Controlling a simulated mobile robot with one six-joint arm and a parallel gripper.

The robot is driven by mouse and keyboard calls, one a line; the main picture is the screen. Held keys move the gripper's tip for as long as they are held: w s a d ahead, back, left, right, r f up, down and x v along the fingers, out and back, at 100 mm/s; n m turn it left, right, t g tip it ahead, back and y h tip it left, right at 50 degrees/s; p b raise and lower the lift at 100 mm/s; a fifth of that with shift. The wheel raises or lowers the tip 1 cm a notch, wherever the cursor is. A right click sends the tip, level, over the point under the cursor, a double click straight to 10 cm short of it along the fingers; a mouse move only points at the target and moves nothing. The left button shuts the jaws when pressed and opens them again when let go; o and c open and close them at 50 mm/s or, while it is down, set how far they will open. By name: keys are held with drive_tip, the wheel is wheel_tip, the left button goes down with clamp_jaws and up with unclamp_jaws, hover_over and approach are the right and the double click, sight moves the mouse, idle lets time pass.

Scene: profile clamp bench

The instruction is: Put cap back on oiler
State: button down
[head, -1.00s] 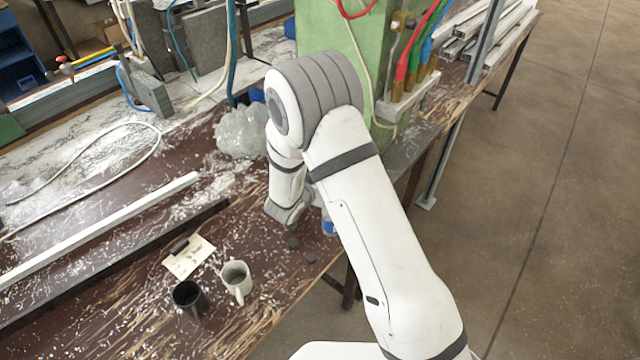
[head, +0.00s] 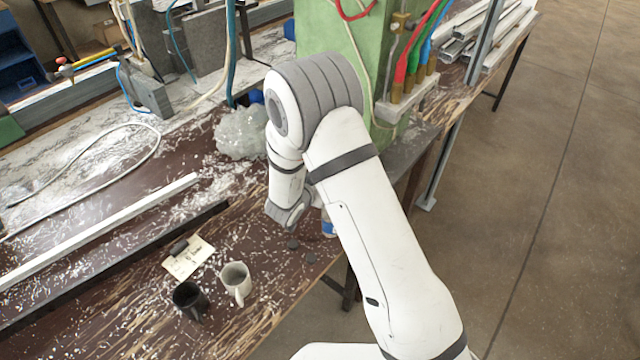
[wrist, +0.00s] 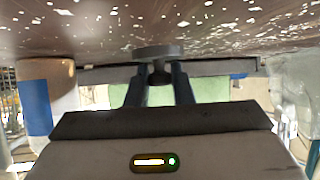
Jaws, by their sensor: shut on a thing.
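My gripper (wrist: 158,80) is shut on the dark stem of a grey disc-shaped piece (wrist: 158,51), which looks like the cap. The disc is close to the brown bench surface; whether it touches cannot be told. A white cylinder with a blue band (wrist: 36,107), probably the oiler, stands at the left of the wrist view, apart from the held piece. A bit of blue and white (head: 328,228) shows beside my arm in the head view, mostly hidden. My fingers are hidden behind my wrist in the head view.
Two small dark pieces (head: 293,244) lie on the bench near my wrist. A white mug (head: 236,283), a black mug (head: 189,299) and a paper note (head: 188,258) are to the left. A crumpled clear bag (head: 240,134) and a green machine column (head: 335,60) stand behind.

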drive_tip(key=shift+r+p, duration=2.25)
drive_tip(key=shift+r, duration=0.7)
